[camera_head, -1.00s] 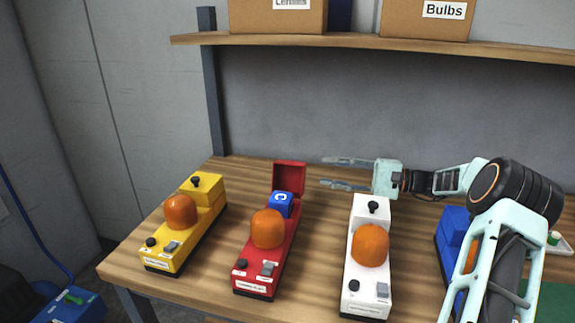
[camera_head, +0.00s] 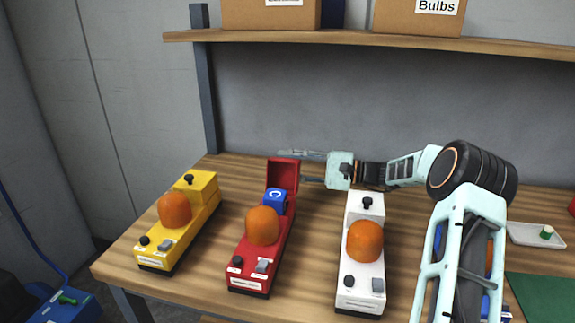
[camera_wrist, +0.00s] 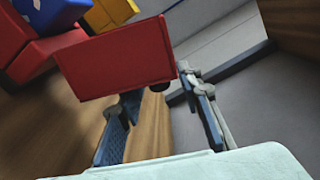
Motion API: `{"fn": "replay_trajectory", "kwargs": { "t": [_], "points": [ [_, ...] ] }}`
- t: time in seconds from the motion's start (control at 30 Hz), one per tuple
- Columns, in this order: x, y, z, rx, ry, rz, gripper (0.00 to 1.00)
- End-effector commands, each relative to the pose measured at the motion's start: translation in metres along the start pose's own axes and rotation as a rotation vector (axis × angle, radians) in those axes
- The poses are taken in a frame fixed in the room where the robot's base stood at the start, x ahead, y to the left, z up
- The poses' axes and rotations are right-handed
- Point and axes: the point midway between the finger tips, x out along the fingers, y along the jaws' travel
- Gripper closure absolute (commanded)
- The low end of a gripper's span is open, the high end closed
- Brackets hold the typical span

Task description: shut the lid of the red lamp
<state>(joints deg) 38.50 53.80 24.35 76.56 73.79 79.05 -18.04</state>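The red lamp (camera_head: 262,250) stands on the bench with an orange dome. Its red lid (camera_head: 283,174) stands upright at the far end, open, and a blue block (camera_head: 275,200) with a white mark shows in front of it. My gripper (camera_head: 290,165) is open and empty, reaching in from the right at the lid. One finger extends behind the lid; the other's tip is hidden by it. In the wrist view the lid (camera_wrist: 117,60) is just ahead of the fingers (camera_wrist: 160,85) and hides part of the left one. I cannot tell whether they touch.
A yellow lamp (camera_head: 178,222) stands to the left and a white lamp (camera_head: 361,270) to the right, below my forearm. A blue lamp is mostly hidden by my arm. A shelf (camera_head: 370,39) with boxes runs above the bench. A white tray (camera_head: 525,234) lies at the right.

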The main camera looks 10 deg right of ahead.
Motion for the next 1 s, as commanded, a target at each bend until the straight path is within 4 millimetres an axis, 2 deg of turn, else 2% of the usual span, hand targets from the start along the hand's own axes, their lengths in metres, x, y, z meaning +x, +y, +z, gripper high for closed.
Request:
{"fn": "replay_trajectory", "kwargs": {
  "t": [0.07,0.37,0.77,1.0],
  "points": [
    [-0.0001,-0.0001,0.0001,0.0,0.0,0.0,0.67],
    [-0.0003,-0.0001,0.0001,0.0,0.0,0.0,1.0],
    [-0.0006,-0.0001,0.0003,-0.005,0.0,0.0,1.0],
    [-0.0009,-0.0028,0.0045,-0.075,0.0,0.0,1.0]
  ]
}}
